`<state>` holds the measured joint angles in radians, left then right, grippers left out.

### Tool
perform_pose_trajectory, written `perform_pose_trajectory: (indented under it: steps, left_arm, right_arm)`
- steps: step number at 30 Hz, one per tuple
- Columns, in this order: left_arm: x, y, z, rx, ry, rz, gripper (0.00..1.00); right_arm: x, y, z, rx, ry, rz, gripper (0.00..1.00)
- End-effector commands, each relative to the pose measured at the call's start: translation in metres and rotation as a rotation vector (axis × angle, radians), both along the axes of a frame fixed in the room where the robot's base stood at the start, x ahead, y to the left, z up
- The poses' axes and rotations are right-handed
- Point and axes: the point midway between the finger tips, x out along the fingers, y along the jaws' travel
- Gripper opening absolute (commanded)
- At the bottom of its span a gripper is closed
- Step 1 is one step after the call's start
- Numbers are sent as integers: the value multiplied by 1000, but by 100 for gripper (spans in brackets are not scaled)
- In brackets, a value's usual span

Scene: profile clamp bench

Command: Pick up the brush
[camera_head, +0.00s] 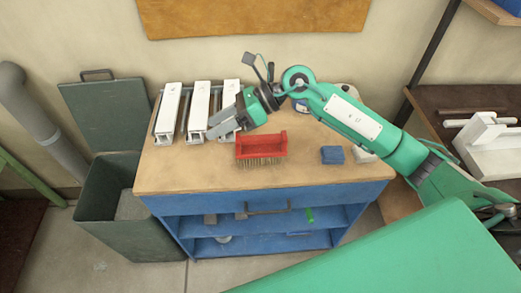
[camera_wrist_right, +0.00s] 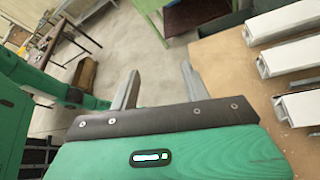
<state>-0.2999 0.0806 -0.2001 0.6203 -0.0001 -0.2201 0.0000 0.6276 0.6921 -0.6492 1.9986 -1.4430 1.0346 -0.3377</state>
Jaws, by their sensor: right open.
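The brush (camera_head: 261,147) has a red block body and pale bristles. It rests on the wooden bench top (camera_head: 300,175), near the middle of the front edge. My right gripper (camera_head: 220,126) is open and empty, to the left of the brush and a little higher in the picture. Its fingers point left, away from the brush, near the white profiles. In the right wrist view the two fingers (camera_wrist_right: 158,87) stand apart with nothing between them. The brush does not show in the wrist view. My left gripper is not in view.
White profiles (camera_head: 168,110) lie on the bench at the back left. A blue block (camera_head: 332,155) sits right of the brush. A dark green bin (camera_head: 110,195) with a raised lid stands left of the blue bench. A shelf with white parts (camera_head: 490,145) is at right.

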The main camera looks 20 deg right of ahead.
Motion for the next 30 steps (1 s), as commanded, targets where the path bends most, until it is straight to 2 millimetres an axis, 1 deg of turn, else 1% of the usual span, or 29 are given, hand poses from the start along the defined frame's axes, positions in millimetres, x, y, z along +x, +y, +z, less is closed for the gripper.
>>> perform_pose_trajectory:
  steps: [1, 3, 6, 9, 12, 14, 17, 24, 27, 30]
  left_arm:
    - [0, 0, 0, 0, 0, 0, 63]
    - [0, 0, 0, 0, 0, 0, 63]
    - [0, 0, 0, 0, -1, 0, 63]
    - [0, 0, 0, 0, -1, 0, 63]
    - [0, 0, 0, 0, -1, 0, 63]
    - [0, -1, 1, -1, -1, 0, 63]
    - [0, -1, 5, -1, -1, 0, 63]
    - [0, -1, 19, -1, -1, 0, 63]
    - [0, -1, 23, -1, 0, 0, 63]
    - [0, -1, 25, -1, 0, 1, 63]
  right_arm:
    - [8, -17, -7, -128, -44, 20, 47]
    - [17, -43, -18, -301, -86, 45, 47]
    - [30, -82, -26, -513, -119, 63, 47]
    - [38, -114, -28, -669, -130, 67, 47]
    - [42, -134, -28, -759, -131, 67, 47]
    - [44, -140, -29, -788, -130, 66, 47]
    - [45, -138, -37, -802, -126, 70, 47]
    - [48, -120, -80, -796, -124, 71, 47]
    - [51, -115, -94, -796, -125, 69, 47]
    - [52, -111, -103, -796, -128, 68, 47]
